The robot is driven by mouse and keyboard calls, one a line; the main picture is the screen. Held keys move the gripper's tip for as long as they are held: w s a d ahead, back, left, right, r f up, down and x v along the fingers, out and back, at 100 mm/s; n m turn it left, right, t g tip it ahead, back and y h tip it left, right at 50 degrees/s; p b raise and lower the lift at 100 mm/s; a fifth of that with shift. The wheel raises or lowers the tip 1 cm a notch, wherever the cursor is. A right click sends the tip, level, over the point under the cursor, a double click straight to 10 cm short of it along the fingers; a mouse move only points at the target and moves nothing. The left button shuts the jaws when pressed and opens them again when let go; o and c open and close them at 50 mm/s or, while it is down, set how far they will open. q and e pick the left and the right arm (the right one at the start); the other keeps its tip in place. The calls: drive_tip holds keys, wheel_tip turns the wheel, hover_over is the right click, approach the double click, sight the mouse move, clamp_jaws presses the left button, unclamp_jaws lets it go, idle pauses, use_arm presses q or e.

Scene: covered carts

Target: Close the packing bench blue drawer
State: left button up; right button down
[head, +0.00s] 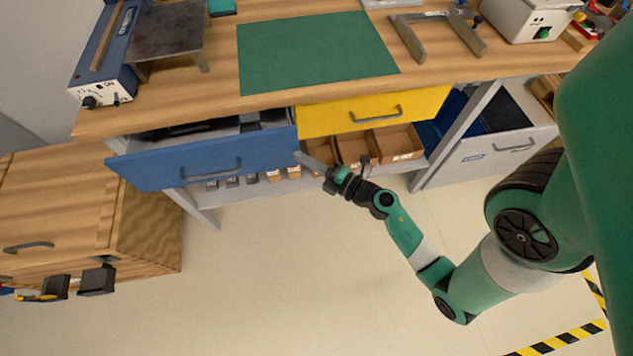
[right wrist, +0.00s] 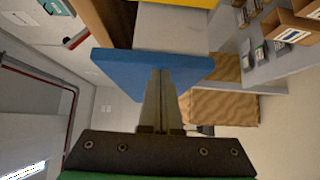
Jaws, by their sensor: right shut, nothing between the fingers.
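The packing bench's blue drawer (head: 215,160) is pulled out below the left part of the worktop, with its grey handle (head: 211,171) on the front. A strip of its inside shows behind the front panel. My right gripper (head: 301,156) is shut and empty, its tips at the right end of the blue front. In the right wrist view the shut fingers (right wrist: 161,78) overlap the blue panel (right wrist: 120,74); whether they touch it I cannot tell. My left gripper is not in view.
The yellow drawer (head: 375,110) beside it looks shut. Cardboard bins (head: 397,145) sit on the shelf below. A wooden cabinet (head: 60,205) stands at the left, and a grey drawer unit (head: 490,155) at the right. The floor in front is clear.

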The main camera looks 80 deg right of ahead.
drive_tip(key=w+d, duration=0.1)
drive_tip(key=d, duration=0.1)
drive_tip(key=w+d+p, duration=0.1)
drive_tip(key=d, duration=0.2)
drive_tip(key=w+d, duration=0.1)
drive_tip(key=d, duration=0.2)
drive_tip(key=shift+w+f, duration=0.1)
drive_tip(key=shift+w, duration=0.25)
drive_tip(key=w+a+p+v, duration=0.1)
drive_tip(key=p+v, duration=0.3)
drive_tip(key=v, duration=0.8)
drive_tip(key=shift+s+a, duration=0.35)
drive_tip(key=shift+a, duration=0.7)
